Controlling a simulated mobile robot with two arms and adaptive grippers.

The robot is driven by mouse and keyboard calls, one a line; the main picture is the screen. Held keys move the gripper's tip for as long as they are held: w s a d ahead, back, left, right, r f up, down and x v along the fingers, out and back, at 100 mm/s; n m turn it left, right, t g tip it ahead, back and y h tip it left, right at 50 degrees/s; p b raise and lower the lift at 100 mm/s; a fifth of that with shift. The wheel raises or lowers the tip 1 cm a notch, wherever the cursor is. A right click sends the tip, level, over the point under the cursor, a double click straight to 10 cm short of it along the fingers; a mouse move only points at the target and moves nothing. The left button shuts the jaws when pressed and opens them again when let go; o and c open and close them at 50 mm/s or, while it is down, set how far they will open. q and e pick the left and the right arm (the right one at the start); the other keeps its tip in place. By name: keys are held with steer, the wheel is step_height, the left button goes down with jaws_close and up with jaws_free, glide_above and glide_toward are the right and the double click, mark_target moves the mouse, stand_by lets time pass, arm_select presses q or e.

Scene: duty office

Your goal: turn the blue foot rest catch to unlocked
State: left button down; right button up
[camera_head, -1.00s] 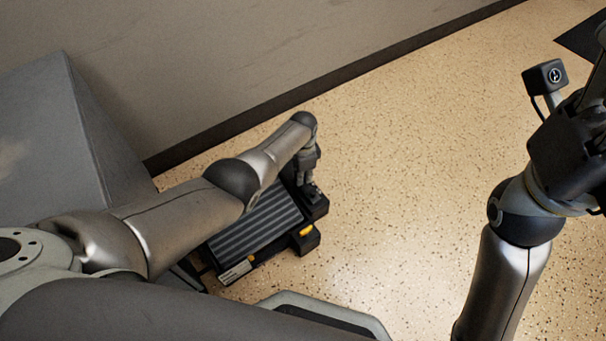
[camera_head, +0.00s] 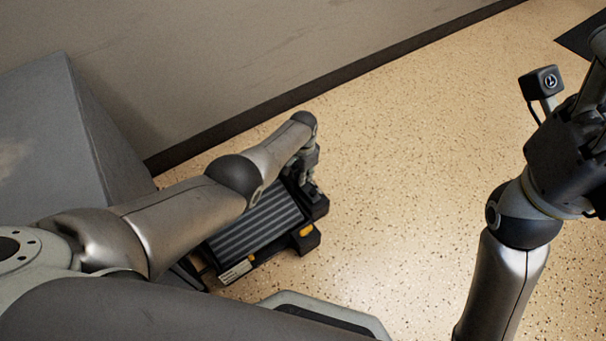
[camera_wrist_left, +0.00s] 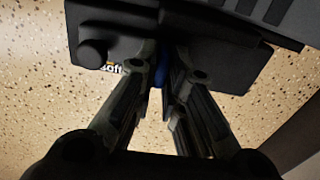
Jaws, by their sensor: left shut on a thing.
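The foot rest (camera_head: 258,227) is a black unit with a ribbed grey top, standing on the floor near the wall. My left gripper (camera_head: 312,190) reaches down to its far right side. In the left wrist view, the fingers of my left gripper (camera_wrist_left: 168,75) are shut on the blue catch (camera_wrist_left: 162,72) at the side of the black housing. Only a thin blue strip of the catch shows between the fingers, so its setting cannot be read. In the head view the catch is hidden by the gripper. My right arm is at the right; its fingertips are not in view.
A grey wall with a dark skirting (camera_head: 240,122) runs behind the foot rest. A grey box-like block (camera_head: 60,130) stands at the left. The speckled floor (camera_head: 410,160) to the right is clear. A dark mat (camera_head: 583,38) lies at the top right.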

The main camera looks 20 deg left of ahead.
arm_select(q)
steer(key=c, duration=1.8)
jaws_free()
steer(key=shift+r, duration=0.1)
step_height(320, 180, up, 12)
